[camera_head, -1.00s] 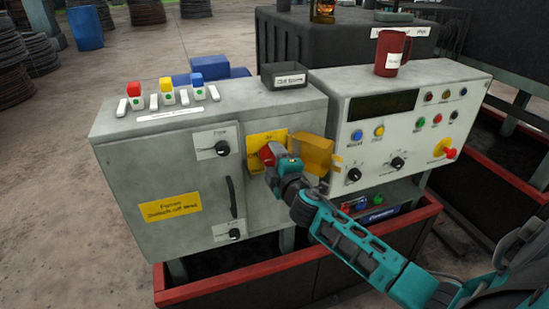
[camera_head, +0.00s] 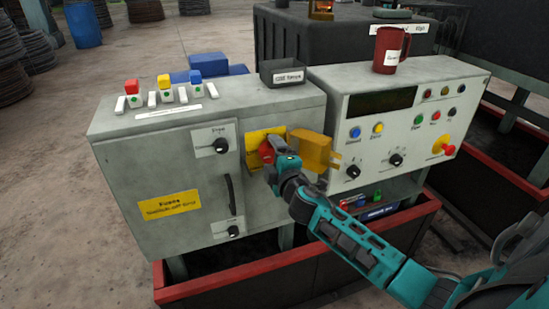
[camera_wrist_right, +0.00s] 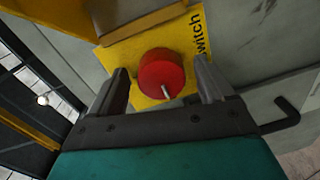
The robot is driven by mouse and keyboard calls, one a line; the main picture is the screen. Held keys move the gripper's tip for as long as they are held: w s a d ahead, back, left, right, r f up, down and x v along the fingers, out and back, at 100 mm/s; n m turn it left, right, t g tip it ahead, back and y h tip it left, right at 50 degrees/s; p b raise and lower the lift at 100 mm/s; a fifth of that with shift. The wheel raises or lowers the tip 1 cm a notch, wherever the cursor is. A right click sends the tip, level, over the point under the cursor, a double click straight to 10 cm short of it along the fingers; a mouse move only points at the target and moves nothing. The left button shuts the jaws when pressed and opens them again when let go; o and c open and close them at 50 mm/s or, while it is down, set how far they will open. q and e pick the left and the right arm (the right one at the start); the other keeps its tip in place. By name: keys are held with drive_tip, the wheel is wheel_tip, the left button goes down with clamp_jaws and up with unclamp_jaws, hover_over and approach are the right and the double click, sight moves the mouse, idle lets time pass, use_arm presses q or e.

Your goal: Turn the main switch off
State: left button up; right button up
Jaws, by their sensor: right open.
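The main switch is a red round knob (camera_head: 265,152) on a yellow plate on the front of the grey cabinet. In the right wrist view the knob (camera_wrist_right: 160,72) shows a pale pointer line toward its lower edge. My right gripper (camera_head: 275,161) is at the knob and partly hides it in the head view. In the wrist view its two fingers (camera_wrist_right: 161,80) stand apart, one on each side of the knob, with gaps visible. A yellow cover (camera_head: 312,152) stands swung out to the right of the switch. My left gripper is not in view.
The grey cabinet (camera_head: 150,170) has a dark door handle (camera_head: 231,195) and black rotary knobs. A control panel (camera_head: 425,150) with buttons and a red stop button (camera_head: 446,151) is to the right.

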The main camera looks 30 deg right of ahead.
drive_tip(key=f+v, duration=0.1)
drive_tip(key=v, duration=1.2)
drive_tip(key=shift+r, duration=0.4)
drive_tip(key=shift+f, duration=0.1)
drive_tip(key=s+a+f+m+g+y, duration=0.3)
drive_tip(key=s+a+f+m, duration=0.2)
drive_tip(key=f, duration=0.4)
drive_tip(key=s+a+f+m+g+y, duration=0.2)
drive_tip(key=s+a+f+m, duration=0.3)
drive_tip(key=s+a+f, duration=0.3)
wheel_tip(320, 180, down, 2)
drive_tip(key=shift+a+f+m+g+y, duration=0.1)
drive_tip(key=shift+a+m+g+y, duration=0.25)
drive_tip(key=shift+a+y, duration=0.3)
